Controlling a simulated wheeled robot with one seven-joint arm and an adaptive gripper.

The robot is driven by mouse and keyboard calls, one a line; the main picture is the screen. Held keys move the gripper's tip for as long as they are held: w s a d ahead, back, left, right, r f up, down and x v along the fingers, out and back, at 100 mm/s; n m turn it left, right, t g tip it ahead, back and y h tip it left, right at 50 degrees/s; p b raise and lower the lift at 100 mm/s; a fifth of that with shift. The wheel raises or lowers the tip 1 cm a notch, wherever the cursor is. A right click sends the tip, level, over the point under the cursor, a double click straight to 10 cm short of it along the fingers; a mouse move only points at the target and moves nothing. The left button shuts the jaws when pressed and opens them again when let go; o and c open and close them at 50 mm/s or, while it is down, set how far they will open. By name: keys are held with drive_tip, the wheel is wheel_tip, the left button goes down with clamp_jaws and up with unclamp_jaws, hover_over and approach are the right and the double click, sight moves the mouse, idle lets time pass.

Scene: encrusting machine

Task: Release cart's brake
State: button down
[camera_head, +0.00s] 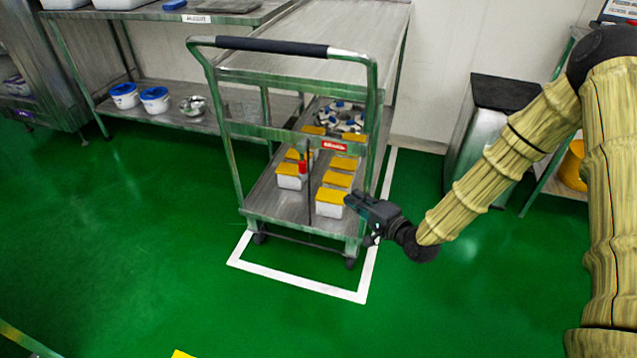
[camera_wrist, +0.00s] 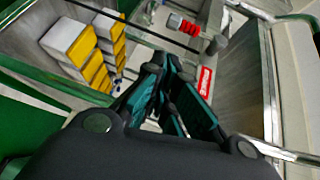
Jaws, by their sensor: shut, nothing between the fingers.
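The cart (camera_head: 255,208) is a metal trolley with a black-gripped push handle, standing inside a white floor outline. At its near end a thin upright black lever (camera_head: 309,185) rises in front of the lower shelf; it also shows in the wrist view (camera_wrist: 145,29), ending in a dark knob. A small red piece (camera_head: 302,165) shows beside the lever, and it shows in the wrist view (camera_wrist: 183,25) too. I cannot tell whether it is joined to the lever. My gripper (camera_head: 352,202) is shut and empty at the cart's near right corner, right of the lever and apart from it.
White boxes with yellow lids (camera_head: 331,196) stand on the lower shelf. A red label (camera_head: 334,146) is on the cart's crossbar. A steel table (camera_head: 180,116) with tubs is behind left, and a dark-topped bin (camera_head: 503,93) is at right.

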sight(303, 160)
drive_tip(key=shift+w+d+r+m+t+y+b, duration=0.1)
drive_tip(key=shift+w+r+m+t+y+b, duration=0.35)
drive_tip(key=shift+w+r, duration=0.75)
drive_tip(key=s+a+b+x, duration=0.1)
drive_tip(key=x, duration=0.5)
drive_tip(key=s+a+b+x, duration=0.1)
drive_tip(key=b+x, duration=0.1)
drive_tip(key=x, duration=0.4)
drive_tip(key=shift+w+a+r, duration=0.25)
drive_tip(key=shift+w+a, duration=0.1)
drive_tip(key=shift+a, duration=0.1)
drive_tip(key=shift+f+t+y, duration=0.15)
drive_tip(key=shift+t+y, duration=0.1)
